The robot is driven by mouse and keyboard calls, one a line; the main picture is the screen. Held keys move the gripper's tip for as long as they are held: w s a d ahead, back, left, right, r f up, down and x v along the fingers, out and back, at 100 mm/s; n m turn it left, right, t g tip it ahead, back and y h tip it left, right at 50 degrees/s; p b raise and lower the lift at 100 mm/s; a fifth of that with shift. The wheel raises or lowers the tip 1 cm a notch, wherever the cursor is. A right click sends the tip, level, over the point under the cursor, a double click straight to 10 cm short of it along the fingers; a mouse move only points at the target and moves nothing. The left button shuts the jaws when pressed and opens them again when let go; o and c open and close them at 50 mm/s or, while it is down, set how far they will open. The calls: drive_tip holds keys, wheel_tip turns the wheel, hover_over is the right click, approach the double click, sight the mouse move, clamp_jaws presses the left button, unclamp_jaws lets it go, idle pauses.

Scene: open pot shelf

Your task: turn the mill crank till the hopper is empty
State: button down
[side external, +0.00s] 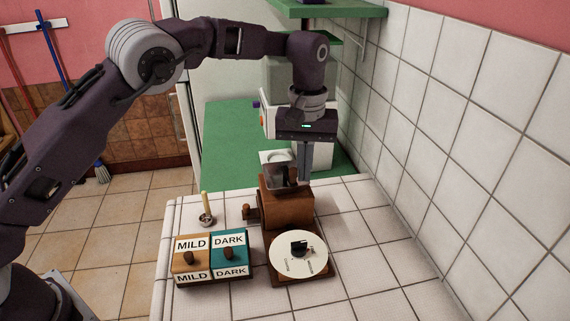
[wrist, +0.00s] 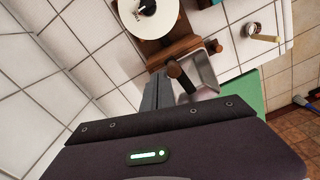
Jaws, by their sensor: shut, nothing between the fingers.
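The mill is a brown wooden box (side external: 286,208) with a square grey metal hopper (side external: 270,168) on top. It also shows in the wrist view, with the hopper (wrist: 203,72) right of my fingers. A dark brown crank knob (wrist: 174,69) stands up beside the hopper; in the side view the knob (side external: 293,174) is close to my fingers. My gripper (side external: 304,178) points down at the mill's right, shut and empty; its fingers also show in the wrist view (wrist: 157,82). Whether they touch the knob I cannot tell. Grey hopper walls show; its bottom is partly hidden.
A white dial (side external: 285,262) on a wooden base stands in front of the mill. MILD and DARK boxes (side external: 211,258) with knobs are at front left, a small cup with a pale-handled tool (side external: 207,215) behind them. A tiled wall (side external: 450,140) bounds the right.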

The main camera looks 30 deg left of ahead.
drive_tip(key=shift+s, duration=0.3)
drive_tip(key=shift+w, duration=0.75)
drive_tip(key=shift+r, duration=2.25)
